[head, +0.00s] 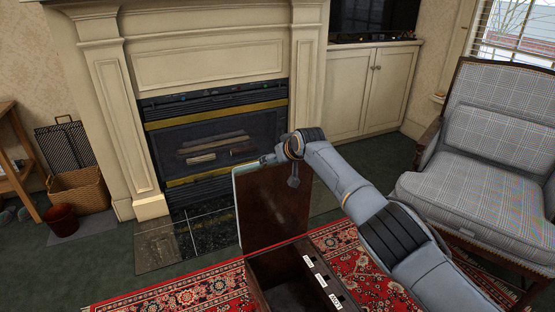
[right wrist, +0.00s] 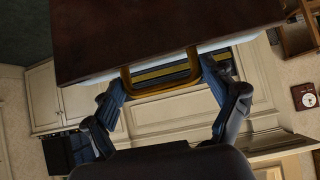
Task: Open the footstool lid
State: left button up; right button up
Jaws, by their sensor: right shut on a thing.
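The footstool (head: 262,291) stands on the red rug, and its dark box shows an open inside with several white labels along the right inner wall. Its lid (head: 272,208) is raised to about upright at the back of the box, its dark brown inner face towards me. My right gripper (head: 268,159) is at the lid's top edge. In the right wrist view, the right gripper's fingers (right wrist: 163,76) are at both sides of a brass loop handle (right wrist: 160,91) on the lid's edge, shut on it. The lid (right wrist: 150,35) fills the top of that view. My left gripper is not in view.
A fireplace (head: 215,140) with a dark tiled hearth (head: 205,236) is behind the footstool. A checked armchair (head: 490,190) stands at the right. A wicker basket (head: 80,192) and a small reddish-brown bin (head: 61,219) stand at the left. The green carpet at the left front is clear.

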jog(key=shift+w+d+r, duration=0.1)
jog(key=shift+w+r, duration=0.05)
jog(key=shift+r, duration=0.1)
jog(key=o, duration=1.4)
jog(key=shift+f, duration=0.1)
jog(key=shift+s, duration=0.2)
jog(key=shift+v, duration=6.05)
